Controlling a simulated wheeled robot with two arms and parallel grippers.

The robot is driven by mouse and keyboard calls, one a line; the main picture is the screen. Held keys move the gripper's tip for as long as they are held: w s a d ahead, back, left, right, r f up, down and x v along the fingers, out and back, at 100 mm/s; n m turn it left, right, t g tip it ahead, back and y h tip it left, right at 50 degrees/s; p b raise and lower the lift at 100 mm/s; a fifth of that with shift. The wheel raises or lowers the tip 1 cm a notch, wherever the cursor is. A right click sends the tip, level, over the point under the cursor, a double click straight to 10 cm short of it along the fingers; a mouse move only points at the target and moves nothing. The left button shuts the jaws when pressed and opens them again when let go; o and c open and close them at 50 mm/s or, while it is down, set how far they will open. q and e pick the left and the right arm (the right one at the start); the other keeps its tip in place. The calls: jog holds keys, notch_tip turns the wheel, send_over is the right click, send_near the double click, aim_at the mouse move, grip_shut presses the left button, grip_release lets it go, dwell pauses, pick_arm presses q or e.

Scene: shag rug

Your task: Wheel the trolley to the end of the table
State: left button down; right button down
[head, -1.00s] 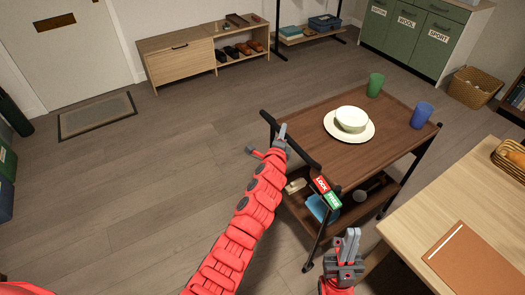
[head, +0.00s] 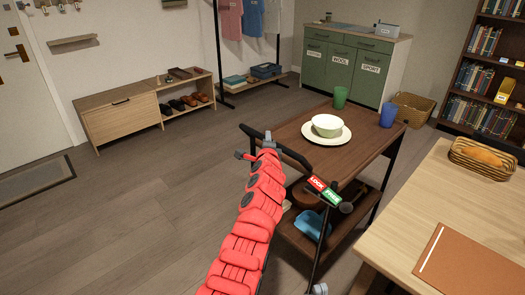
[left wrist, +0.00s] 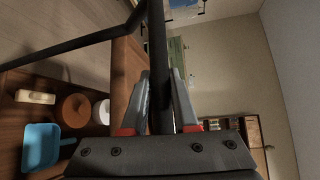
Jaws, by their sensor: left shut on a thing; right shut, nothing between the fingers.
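The dark brown trolley (head: 355,155) stands left of the light wood table (head: 420,215). A white plate (head: 340,137) with a pale bowl (head: 327,125), a green cup (head: 340,97) and a blue cup (head: 388,115) stand on its top. My left gripper (head: 268,140) is shut on the trolley's black handle bar; the left wrist view shows the bar (left wrist: 157,60) between its fingers (left wrist: 163,105).
A blue item (head: 312,226) lies on the trolley's lower shelf. A brown folder (head: 470,265) and a bread basket (head: 485,158) are on the table. Open floor (head: 150,190) lies to the left. Green cabinets (head: 345,65), a wicker basket (head: 412,108) and a bookshelf stand behind.

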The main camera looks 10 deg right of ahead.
pick_arm(q)
jog(key=shift+d+r, duration=0.1)
dwell(0.3)
jog(key=c, duration=1.1)
grip_release()
jog(key=o, duration=0.4)
jog(key=shift+w+d, duration=0.1)
jog(key=shift+d, duration=0.05)
jog(key=shift+s+r+p, duration=0.1)
jog(key=shift+s+p, duration=0.1)
jog(key=shift+p, duration=0.15)
jog(key=shift+s+a+p, duration=0.2)
jog(key=shift+s+p, duration=0.05)
jog(key=shift+p, duration=0.1)
jog(key=p+v, duration=0.3)
jog(key=v, duration=1.3)
jog(key=shift+s+a, duration=0.1)
jog(key=shift+s, duration=0.15)
